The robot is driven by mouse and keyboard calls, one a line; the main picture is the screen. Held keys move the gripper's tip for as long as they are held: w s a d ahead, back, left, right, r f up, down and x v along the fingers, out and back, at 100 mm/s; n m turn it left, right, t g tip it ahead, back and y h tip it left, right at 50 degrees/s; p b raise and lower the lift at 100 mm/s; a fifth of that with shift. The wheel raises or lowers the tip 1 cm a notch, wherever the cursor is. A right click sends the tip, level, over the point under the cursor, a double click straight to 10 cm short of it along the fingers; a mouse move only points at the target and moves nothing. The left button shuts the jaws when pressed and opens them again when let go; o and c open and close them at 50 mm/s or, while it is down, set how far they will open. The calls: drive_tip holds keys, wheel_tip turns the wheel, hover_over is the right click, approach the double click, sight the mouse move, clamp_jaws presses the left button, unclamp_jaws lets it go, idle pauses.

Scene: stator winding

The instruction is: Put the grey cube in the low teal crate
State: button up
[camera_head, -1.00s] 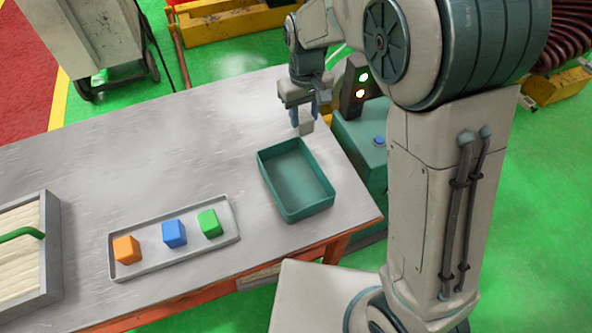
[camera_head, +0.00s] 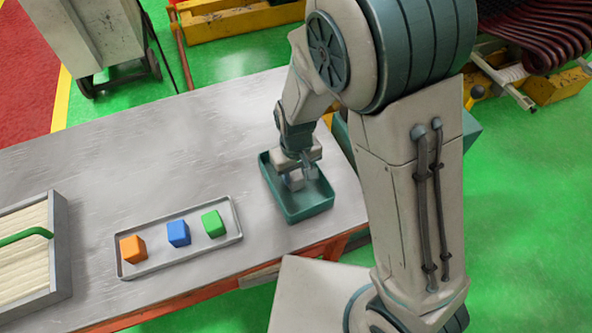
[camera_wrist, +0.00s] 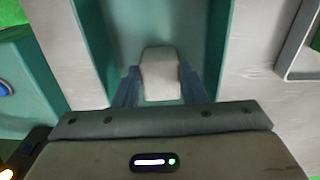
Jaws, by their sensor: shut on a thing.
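The low teal crate (camera_head: 312,212) stands on the right end of the metal table in the head view. In the wrist view its floor and side wall (camera_wrist: 222,40) surround the cube from above. My gripper (camera_head: 297,180) is over the crate, pointing down, with its blue fingers shut on the grey cube (camera_wrist: 160,75). The grey cube also shows in the head view (camera_head: 296,181), in front of the crate's inside. I cannot tell whether the cube touches the crate floor.
A grey tray (camera_head: 150,267) to the left holds an orange cube (camera_head: 133,249), a blue cube (camera_head: 178,233) and a green cube (camera_head: 213,224). A box with a green handle (camera_head: 28,237) stands at the far left. The back of the table is clear.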

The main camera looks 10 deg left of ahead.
drive_tip(key=shift+f, duration=0.2)
drive_tip(key=o, duration=1)
drive_tip(key=shift+r, duration=0.15)
